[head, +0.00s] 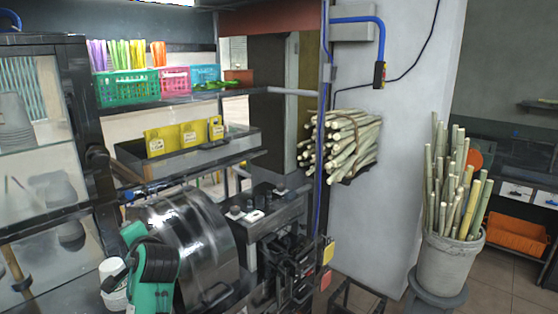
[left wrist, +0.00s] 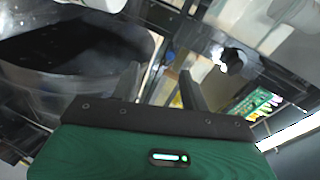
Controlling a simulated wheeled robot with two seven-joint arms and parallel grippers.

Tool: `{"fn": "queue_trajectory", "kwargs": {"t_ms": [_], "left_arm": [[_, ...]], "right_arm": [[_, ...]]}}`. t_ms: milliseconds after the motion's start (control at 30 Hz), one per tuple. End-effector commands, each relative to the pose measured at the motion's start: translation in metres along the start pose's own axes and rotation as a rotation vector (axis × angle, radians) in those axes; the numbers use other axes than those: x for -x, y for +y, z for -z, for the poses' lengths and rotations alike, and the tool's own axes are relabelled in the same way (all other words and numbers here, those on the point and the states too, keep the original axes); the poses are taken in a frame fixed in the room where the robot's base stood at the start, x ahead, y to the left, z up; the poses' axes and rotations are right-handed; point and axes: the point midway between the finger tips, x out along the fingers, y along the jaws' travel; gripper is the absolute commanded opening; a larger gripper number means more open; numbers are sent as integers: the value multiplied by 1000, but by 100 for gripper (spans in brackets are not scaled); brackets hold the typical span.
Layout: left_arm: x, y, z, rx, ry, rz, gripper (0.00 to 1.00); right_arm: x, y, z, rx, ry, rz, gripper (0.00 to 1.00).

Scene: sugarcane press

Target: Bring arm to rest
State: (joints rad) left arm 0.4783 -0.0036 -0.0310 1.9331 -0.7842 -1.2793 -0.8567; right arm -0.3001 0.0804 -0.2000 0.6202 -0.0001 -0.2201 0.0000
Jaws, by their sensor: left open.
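My left arm, green and black, comes in at the bottom left of the head view, in front of a big shiny metal drum (head: 195,240) of the press. My left gripper (left wrist: 161,75) shows in the left wrist view with its two dark fingers apart and nothing between them. A white cup (head: 112,270) stands just left of the arm in the head view; I cannot tell whether the gripper touches it. A white rounded thing (left wrist: 103,4) shows at the top of the left wrist view. My right gripper is in neither view.
A glass-fronted cabinet (head: 45,130) stands close on the left. Shelves hold a green basket (head: 128,88) and yellow boxes (head: 188,138). Cut cane sticks (head: 345,145) lie bundled by the wall. More stand in a grey bucket (head: 448,265) at right. Floor shows at lower right.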

Motion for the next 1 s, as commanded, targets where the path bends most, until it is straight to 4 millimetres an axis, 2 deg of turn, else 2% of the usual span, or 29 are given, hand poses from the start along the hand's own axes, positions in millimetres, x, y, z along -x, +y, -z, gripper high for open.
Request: {"fn": "queue_trajectory", "kwargs": {"t_ms": [33,200,367,500,700,833,1000], "left_arm": [[5,29,-12,24,8,-52,45],[31,111,-47,130,27,-226,45],[67,180,-84,227,16,-399,45],[107,232,-118,307,-14,-555,45],[175,289,-167,413,-94,-776,45],[215,311,-192,464,-152,-890,45],[255,327,-215,508,-218,-998,45]], "right_arm": [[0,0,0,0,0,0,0],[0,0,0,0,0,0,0],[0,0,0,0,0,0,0],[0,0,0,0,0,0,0],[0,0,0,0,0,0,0],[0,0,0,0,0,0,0],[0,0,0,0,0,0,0]]}}
